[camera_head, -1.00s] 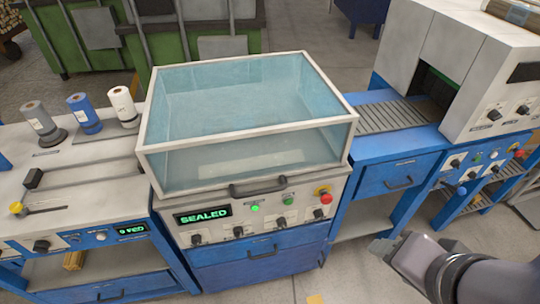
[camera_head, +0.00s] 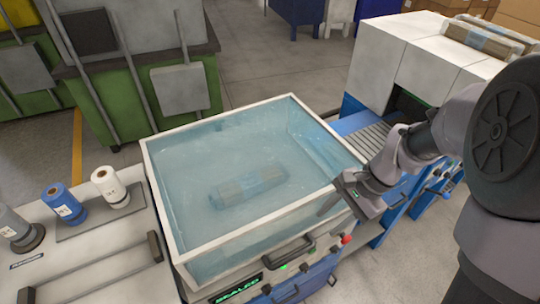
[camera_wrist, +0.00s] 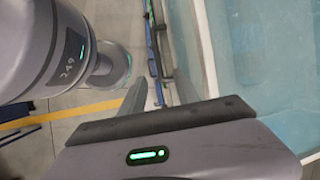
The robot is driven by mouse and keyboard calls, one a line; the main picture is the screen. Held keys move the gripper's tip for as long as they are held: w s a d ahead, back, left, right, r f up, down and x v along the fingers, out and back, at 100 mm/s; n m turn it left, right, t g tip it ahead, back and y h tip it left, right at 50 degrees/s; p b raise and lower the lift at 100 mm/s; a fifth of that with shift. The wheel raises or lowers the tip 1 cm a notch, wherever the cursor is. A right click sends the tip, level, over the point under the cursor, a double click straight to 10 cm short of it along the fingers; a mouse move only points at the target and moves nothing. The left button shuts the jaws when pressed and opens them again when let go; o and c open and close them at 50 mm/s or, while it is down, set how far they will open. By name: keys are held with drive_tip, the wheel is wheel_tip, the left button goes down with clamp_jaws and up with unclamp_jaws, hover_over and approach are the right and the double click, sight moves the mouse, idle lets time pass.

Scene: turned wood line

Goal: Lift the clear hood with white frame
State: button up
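The clear hood with white frame (camera_head: 155,195) sits down on its machine in the head view. A wrapped bundle (camera_head: 250,187) shows through its clear panels. A dark bar handle (camera_head: 288,251) is on the front edge of the frame. My gripper (camera_head: 335,209) is at the hood's right front corner, to the right of the handle and apart from it. In the wrist view, the two fingers (camera_wrist: 160,82) are spread with nothing between them. The hood's pale frame (camera_wrist: 206,45) runs alongside on the right. Whether a finger touches the hood is unclear.
A green SEALED display (camera_head: 237,290) and a red button (camera_head: 346,239) are on the machine front. Film rolls (camera_head: 63,203) stand on the left bench. A roller conveyor (camera_head: 366,141) leads to a white tunnel (camera_head: 410,52) on the right. Open floor lies in front.

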drive_tip(key=b, duration=0.3)
approach(296, 254)
drive_tip(key=b+x, duration=0.4)
drive_tip(key=x, duration=0.4)
drive_tip(key=shift+a+f, duration=0.1)
drive_tip(key=shift+f, duration=0.05)
drive_tip(key=shift+s, duration=0.1)
clamp_jaws()
idle(0.6)
